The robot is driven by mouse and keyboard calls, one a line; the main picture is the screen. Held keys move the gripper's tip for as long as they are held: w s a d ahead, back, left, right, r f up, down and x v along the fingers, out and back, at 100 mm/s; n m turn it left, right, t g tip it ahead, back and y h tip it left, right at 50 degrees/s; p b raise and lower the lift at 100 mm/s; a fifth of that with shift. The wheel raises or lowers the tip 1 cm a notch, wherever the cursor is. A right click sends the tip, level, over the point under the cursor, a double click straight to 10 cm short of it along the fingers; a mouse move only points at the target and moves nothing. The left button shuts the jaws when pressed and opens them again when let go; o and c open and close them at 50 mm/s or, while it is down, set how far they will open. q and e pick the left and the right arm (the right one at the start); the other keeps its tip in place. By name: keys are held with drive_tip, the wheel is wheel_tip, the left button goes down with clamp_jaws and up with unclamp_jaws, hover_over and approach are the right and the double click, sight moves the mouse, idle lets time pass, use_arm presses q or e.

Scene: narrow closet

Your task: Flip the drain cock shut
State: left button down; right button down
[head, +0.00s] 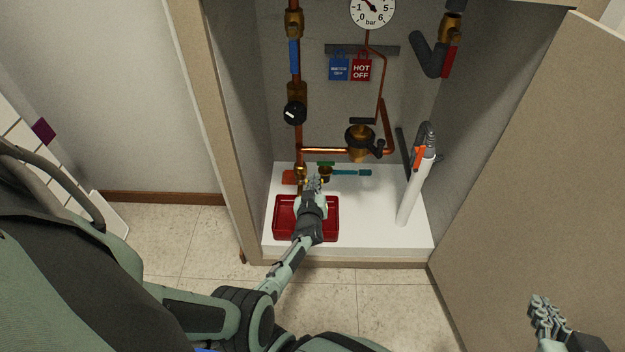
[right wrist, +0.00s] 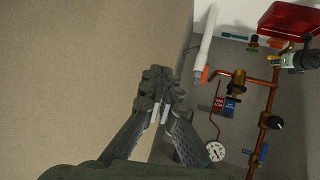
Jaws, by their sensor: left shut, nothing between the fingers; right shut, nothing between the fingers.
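Low in the closet, the copper pipe ends in a brass fitting (head: 300,171) with an orange-red lever (head: 288,177) on its left. Beside it on the right is a small valve with a green handle (head: 326,163) and a teal hose piece (head: 352,172). I cannot tell for sure which is the drain cock. My left gripper (head: 315,183) is shut and empty, right in front of these fittings, partly hiding them; contact is unclear. It also shows in the right wrist view (right wrist: 302,60). My right gripper (head: 541,303) is shut and empty, away at the lower right.
A red tray (head: 284,222) sits on the white closet floor (head: 372,228) below my left gripper. A white pipe (head: 412,200) with an orange lever (head: 418,157) stands at right. A gauge (head: 372,12) and hanging tags are above. The open door (head: 540,180) is near my right arm.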

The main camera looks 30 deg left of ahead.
drive_tip(key=shift+w+a+r+t+y, duration=0.3)
drive_tip(key=shift+w+a+r+t, duration=0.1)
drive_tip(key=shift+a+r, duration=0.2)
drive_tip(key=shift+r, duration=0.1)
